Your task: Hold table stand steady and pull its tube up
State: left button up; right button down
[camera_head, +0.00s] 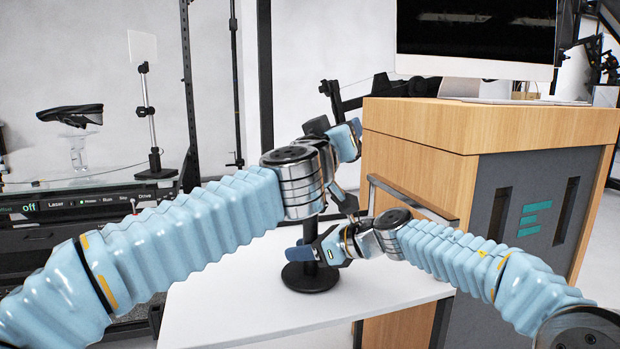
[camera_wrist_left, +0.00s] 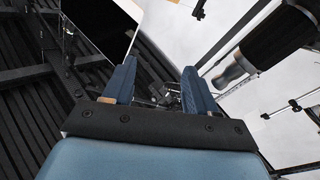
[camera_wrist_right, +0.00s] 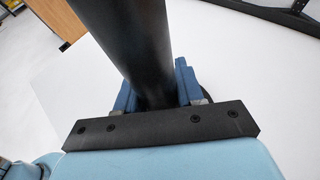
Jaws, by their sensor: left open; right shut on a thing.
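The table stand has a round black base (camera_head: 310,278) flat on a white table, and a black upright post (camera_head: 310,232) above it. My right gripper (camera_head: 313,252) is shut on the post low down, just above the base. In the right wrist view the thick black post (camera_wrist_right: 135,40) runs between its fingers. My left gripper (camera_head: 348,165) is higher up, above the right one. Its fingers are open, with nothing clearly between them in the left wrist view (camera_wrist_left: 160,80). My left wrist hides the post's upper part in the head view, so I cannot tell where the tube ends.
The white table (camera_head: 250,305) has free room left of the base. A wooden cabinet (camera_head: 410,150) with grey door panels stands close on the right, with a monitor (camera_head: 475,30) on it. A display turntable with a black shoe (camera_head: 70,114) is at the far left.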

pick_arm(q)
jog(key=w+a+m+g+h, duration=0.2)
jog(key=a+m+g+h, duration=0.4)
jog(key=m+h, duration=0.25)
jog(key=s+a+f+m+g+h, duration=0.2)
jog(key=s+a+f+m+g, duration=0.1)
jog(key=a+f+m+g, duration=0.55)
jog(key=w+d, duration=0.1)
jog(key=d, duration=0.2)
jog(key=w+d+n, duration=0.1)
jog(key=d, duration=0.2)
jog(key=w+d+n+t, duration=0.1)
jog(key=d, duration=0.2)
jog(key=shift+w+d+r, duration=0.25)
jog(key=shift+d+r, duration=0.1)
jog(key=shift+d, duration=0.05)
grip_shut()
